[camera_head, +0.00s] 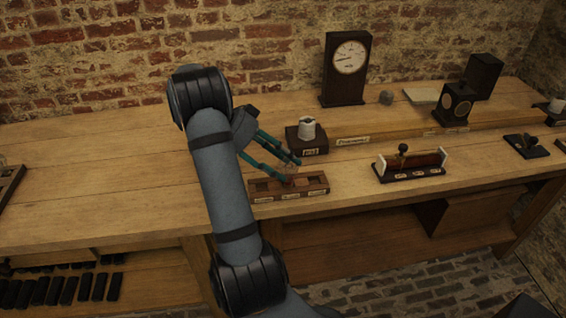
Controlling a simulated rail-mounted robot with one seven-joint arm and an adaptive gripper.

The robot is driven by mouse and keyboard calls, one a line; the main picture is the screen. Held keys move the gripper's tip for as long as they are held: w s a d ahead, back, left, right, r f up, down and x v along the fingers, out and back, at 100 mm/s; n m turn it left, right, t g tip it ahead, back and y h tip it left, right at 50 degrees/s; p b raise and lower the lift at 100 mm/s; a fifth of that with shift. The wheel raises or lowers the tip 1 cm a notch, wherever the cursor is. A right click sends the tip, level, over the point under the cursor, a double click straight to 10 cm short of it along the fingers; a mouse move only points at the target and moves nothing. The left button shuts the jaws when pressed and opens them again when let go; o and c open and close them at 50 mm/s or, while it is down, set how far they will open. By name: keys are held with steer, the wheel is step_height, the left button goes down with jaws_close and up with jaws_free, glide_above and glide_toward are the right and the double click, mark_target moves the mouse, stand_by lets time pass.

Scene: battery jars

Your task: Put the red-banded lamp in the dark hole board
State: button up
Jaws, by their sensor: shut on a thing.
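My gripper (291,171), with teal fingers, is low over a brown wooden board (317,186) near the table's front edge. The board has a recessed top and several small pale labels along its front. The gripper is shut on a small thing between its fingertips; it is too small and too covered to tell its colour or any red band. I cannot tell whether it touches the board. A dark block (318,150) with a white cup-like piece (307,128) on top stands just behind the fingers. I cannot tell which board is the dark hole board.
A dark clock (347,70) stands at the back. A red cylinder on a dark labelled base (411,172) is to the right. A small dark stand (527,146) and dark boxes (457,104) are farther right. The wooden table (110,180) is mostly clear at left.

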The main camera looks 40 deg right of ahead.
steer(key=o, duration=1.2)
steer(key=shift+o, duration=0.2)
steer(key=shift+f, duration=0.1)
steer(key=v, duration=1.2)
steer(key=x, duration=1.1)
steer(key=shift+s+d+f, duration=0.2)
steer(key=shift+d+f, duration=0.05)
steer(key=shift+r, duration=0.1)
